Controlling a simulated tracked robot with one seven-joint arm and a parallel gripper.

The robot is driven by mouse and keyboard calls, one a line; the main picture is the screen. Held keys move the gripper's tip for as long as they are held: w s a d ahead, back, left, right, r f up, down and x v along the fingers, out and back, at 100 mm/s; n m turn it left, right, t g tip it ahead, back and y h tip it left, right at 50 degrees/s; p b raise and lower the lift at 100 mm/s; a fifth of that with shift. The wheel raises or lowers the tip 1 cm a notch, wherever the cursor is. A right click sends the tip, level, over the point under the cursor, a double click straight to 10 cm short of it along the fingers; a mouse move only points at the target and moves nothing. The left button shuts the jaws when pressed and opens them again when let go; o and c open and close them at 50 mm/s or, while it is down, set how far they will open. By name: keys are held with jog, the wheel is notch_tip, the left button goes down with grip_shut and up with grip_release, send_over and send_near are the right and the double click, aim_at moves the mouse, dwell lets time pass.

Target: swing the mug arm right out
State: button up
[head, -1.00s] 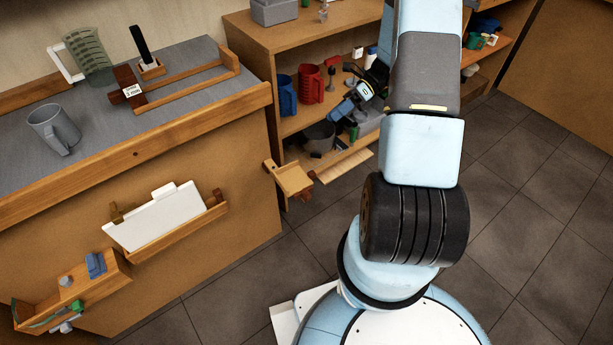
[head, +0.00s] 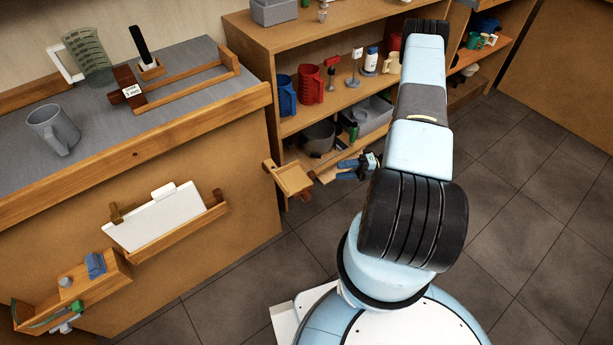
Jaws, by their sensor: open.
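A small wooden bracket (head: 291,180) sticks out near the counter's right corner, low in front of the shelf unit. It looks like the mug arm, though I cannot be sure. A dark brown piece shows at its right end. My gripper (head: 339,169) is low in front of the shelf unit, just right of the bracket, with its blue fingers pointing left. The fingers are apart and empty, with a gap to the bracket. A grey mug (head: 52,131) stands upright on the counter, far to the left.
The shelf unit (head: 250,35) holds a blue jug (head: 286,96), a red jug (head: 310,85) and a dark pot (head: 318,137). A light wooden board (head: 333,160) lies low behind my gripper. A rack with a white panel (head: 155,218) hangs on the counter front. The floor is clear.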

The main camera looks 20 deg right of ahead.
aim_at(308, 176)
jog(key=a, duration=0.4)
jog(key=w+a, duration=0.1)
jog(key=a, duration=0.4)
jog(key=w+a, duration=0.1)
jog(key=a, duration=0.3)
jog(key=shift+a, duration=0.25)
grip_shut()
